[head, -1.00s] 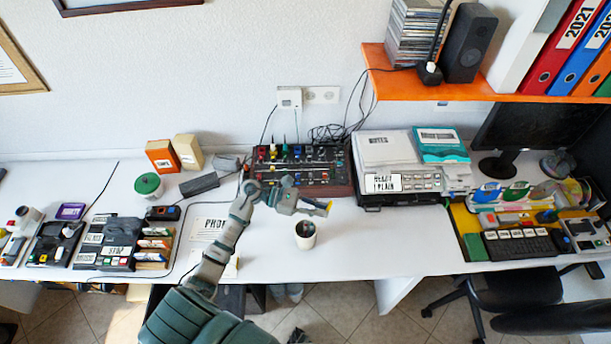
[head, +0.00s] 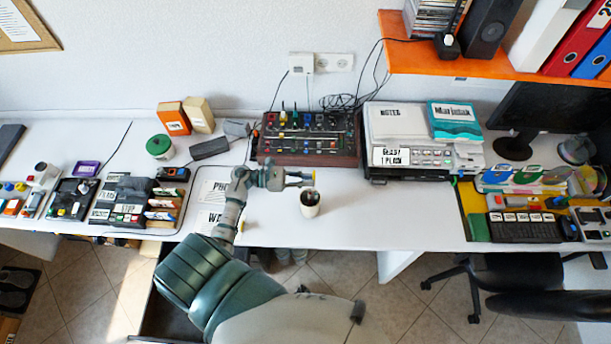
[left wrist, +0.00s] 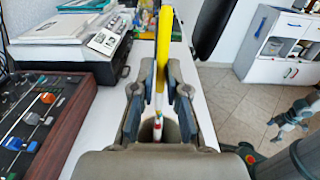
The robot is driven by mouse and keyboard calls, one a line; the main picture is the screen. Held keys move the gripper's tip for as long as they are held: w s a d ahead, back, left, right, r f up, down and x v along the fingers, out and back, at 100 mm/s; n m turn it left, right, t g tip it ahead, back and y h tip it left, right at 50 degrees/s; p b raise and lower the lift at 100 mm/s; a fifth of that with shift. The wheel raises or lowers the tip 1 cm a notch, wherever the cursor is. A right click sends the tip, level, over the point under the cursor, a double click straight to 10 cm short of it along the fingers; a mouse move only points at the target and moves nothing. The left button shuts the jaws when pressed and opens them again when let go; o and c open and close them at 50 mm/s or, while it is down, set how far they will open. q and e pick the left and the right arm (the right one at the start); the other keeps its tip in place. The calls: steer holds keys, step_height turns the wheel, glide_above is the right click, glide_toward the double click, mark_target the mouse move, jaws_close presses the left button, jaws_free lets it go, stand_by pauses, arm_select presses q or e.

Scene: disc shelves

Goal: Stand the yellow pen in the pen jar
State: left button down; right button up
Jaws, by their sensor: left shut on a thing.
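My left gripper (head: 304,178) is shut on the yellow pen (left wrist: 163,45), which stands up between the fingertips in the left wrist view. In the head view only a small yellow bit of the pen shows at the fingertips.
A mixer panel (head: 305,160) lies behind the jar, with a printer (head: 400,181) to its right. Paper sheets (head: 212,190) and small organisers (head: 125,213) lie to the left. The white desk (head: 390,225) is clear right of the jar.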

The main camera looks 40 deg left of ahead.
arm_select(q)
steer(key=a+f+b, duration=0.3)
steer(key=f+b, duration=0.2)
steer(key=f, duration=0.2)
steer(key=shift+a+b, duration=0.4)
steer(key=c, duration=1.4)
jaws_free()
steer(key=shift+d, duration=0.15)
steer(key=o, duration=0.3)
steer(key=shift+d+r, duration=0.15)
steer(key=shift+d, duration=0.25)
steer(key=s+v, duration=0.1)
steer(key=v, duration=0.8)
steer(key=shift+s+r, duration=0.25)
steer(key=shift+s, duration=0.05)
arm_select(e)
steer(key=shift+w+a+f, duration=0.3)
steer(key=shift+w+f, duration=0.25)
steer(key=shift+f, duration=0.15)
steer(key=shift+w+a+f, duration=0.35)
steer(key=shift+w+f, duration=0.25)
steer(key=shift+f, duration=0.05)
steer(key=shift+w+a+f, duration=0.3)
steer(key=shift+w+f, duration=0.25)
steer(key=shift+f, duration=0.15)
